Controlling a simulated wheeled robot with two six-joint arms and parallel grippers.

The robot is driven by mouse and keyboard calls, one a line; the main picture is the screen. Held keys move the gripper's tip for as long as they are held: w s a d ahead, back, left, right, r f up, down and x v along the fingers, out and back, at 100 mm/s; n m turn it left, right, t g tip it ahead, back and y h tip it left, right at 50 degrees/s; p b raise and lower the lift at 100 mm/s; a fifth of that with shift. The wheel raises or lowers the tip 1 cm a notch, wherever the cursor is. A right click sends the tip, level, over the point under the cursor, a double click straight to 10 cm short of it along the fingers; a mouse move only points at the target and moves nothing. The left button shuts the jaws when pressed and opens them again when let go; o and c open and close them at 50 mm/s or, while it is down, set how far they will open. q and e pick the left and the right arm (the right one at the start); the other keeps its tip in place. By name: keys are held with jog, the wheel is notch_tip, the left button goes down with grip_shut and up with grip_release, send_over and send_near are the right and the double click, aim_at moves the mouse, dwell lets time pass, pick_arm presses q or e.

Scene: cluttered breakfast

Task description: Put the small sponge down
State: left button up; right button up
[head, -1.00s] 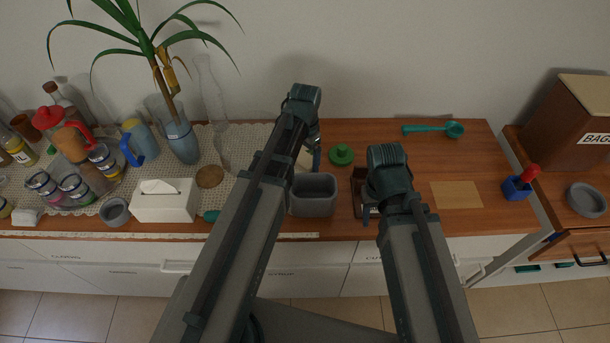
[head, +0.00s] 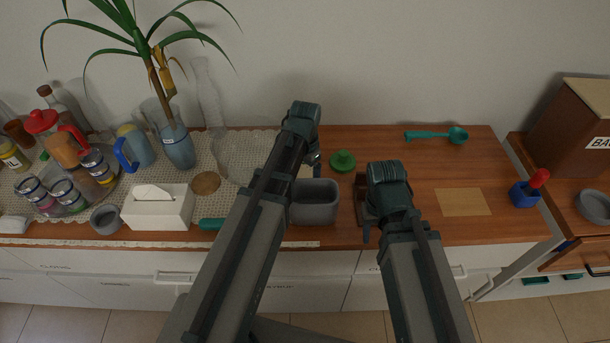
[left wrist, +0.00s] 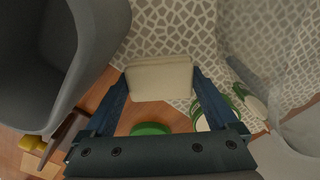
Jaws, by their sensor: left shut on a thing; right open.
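The small sponge (left wrist: 159,78) is a cream block in the left wrist view. My left gripper (left wrist: 160,88) is shut on it, with a blue finger at each side. The sponge appears over the edge of the patterned mat (left wrist: 175,30); I cannot tell whether it touches the surface. In the head view my left gripper (head: 313,158) is mostly hidden by its own arm, behind the grey container. My right gripper (head: 372,226) is open near the counter's front, beside a dark brown object (head: 361,196), and partly hidden by its arm.
The grey container (head: 315,203) stands close to the left gripper and fills the left wrist view's left side. A green lid (head: 343,161) lies nearby. A clear glass vase (head: 207,95), tissue box (head: 158,210) and jars crowd the left. The counter right of centre is mostly clear.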

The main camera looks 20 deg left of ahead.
aim_at(305, 174)
pick_arm(q)
jog(key=o, duration=0.8)
jog(key=shift+f, duration=0.1)
jog(key=shift+o, duration=0.2)
notch_tip(305, 174, up, 12)
jog(key=r+p, duration=0.1)
jog(key=p, duration=1.2)
jog(key=s+d+n+y, duration=0.1)
jog(key=s+d+n, duration=0.1)
jog(key=s+d, duration=0.8)
jog(key=s, duration=0.4)
jog(key=shift+s+d+f, duration=0.15)
jog(key=shift+d+f, duration=0.1)
pick_arm(e)
notch_tip(305, 174, up, 12)
jog(key=shift+r, duration=0.1)
